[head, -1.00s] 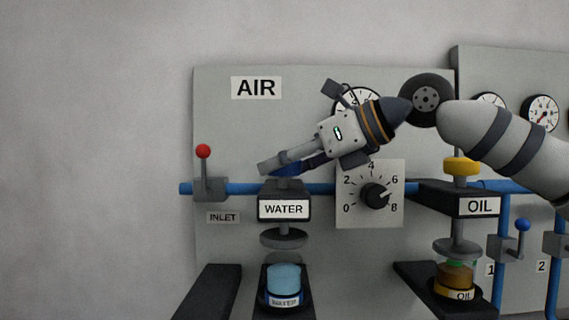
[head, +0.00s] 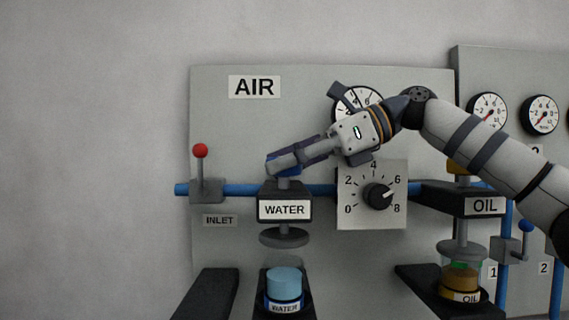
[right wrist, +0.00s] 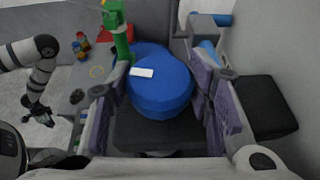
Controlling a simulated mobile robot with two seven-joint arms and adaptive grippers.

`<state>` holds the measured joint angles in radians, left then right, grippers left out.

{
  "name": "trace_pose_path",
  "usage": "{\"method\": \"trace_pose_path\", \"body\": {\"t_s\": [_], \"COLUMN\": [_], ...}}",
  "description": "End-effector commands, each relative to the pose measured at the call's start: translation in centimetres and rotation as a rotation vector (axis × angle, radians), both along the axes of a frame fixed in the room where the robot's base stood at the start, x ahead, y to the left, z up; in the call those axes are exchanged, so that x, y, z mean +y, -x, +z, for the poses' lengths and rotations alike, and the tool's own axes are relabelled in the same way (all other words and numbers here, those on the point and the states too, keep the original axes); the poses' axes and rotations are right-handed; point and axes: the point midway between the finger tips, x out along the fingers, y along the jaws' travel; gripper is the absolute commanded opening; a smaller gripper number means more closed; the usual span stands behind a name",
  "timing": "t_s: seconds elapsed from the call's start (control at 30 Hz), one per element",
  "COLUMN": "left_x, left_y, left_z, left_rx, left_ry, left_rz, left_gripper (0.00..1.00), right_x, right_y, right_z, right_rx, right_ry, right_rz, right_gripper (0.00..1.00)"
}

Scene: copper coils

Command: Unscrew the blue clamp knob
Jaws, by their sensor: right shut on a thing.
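The blue clamp knob (right wrist: 160,88) sits between the two fingers of my right gripper (right wrist: 162,100) in the right wrist view. It is a thick round knob with a white mark on top. In the head view the right gripper (head: 275,164) reaches in from the right, just above the WATER clamp block (head: 284,207), and is shut on the knob, mostly hiding it. Below the block hangs a grey disc (head: 284,238), apart from the blue WATER jar (head: 284,283). My left gripper (right wrist: 38,113) shows small at the left of the right wrist view; its jaws are unclear.
A dial (head: 377,195) stands right of the WATER clamp, and the OIL clamp (head: 482,206) stands farther right. A red-knobbed lever (head: 201,151) is at the left on the blue pipe (head: 240,189). A green object (right wrist: 119,35) shows beside the knob in the right wrist view.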

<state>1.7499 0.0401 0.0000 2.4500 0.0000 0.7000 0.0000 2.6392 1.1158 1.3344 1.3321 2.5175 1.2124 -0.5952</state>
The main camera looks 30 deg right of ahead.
Motion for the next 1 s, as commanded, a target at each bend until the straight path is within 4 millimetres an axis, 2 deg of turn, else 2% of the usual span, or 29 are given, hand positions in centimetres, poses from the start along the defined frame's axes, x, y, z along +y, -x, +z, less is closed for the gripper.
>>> {"method": "trace_pose_path", "body": {"t_s": [0.27,0.3,0.4,0.73,0.87,1.0], "left_x": [0.0,0.0,0.0,0.0,0.0,0.0], "left_y": [0.0,0.0,0.0,0.0,0.0,0.0], "left_z": [0.0,0.0,0.0,0.0,0.0,0.0], "left_rx": [0.0,0.0,0.0,0.0,0.0,0.0], "left_ry": [0.0,0.0,0.0,0.0,0.0,0.0], "left_rz": [0.0,0.0,0.0,0.0,0.0,0.0], "left_gripper": [0.0,0.0,0.0,0.0,0.0,0.0], "right_x": [0.0,0.0,0.0,-0.3,-2.4,-5.3], "right_y": [0.0,0.0,0.0,0.2,1.6,3.7], "right_z": [-0.2,-0.2,-0.2,0.1,1.2,2.7], "right_rx": [0.004,0.004,0.004,0.0,-0.002,-0.002], "right_ry": [0.004,0.004,0.004,0.001,-0.001,-0.001], "right_rz": [0.002,0.002,0.002,-0.001,-0.003,-0.003], "right_gripper": [0.19,0.49,0.68,0.68,0.68,0.68]}}
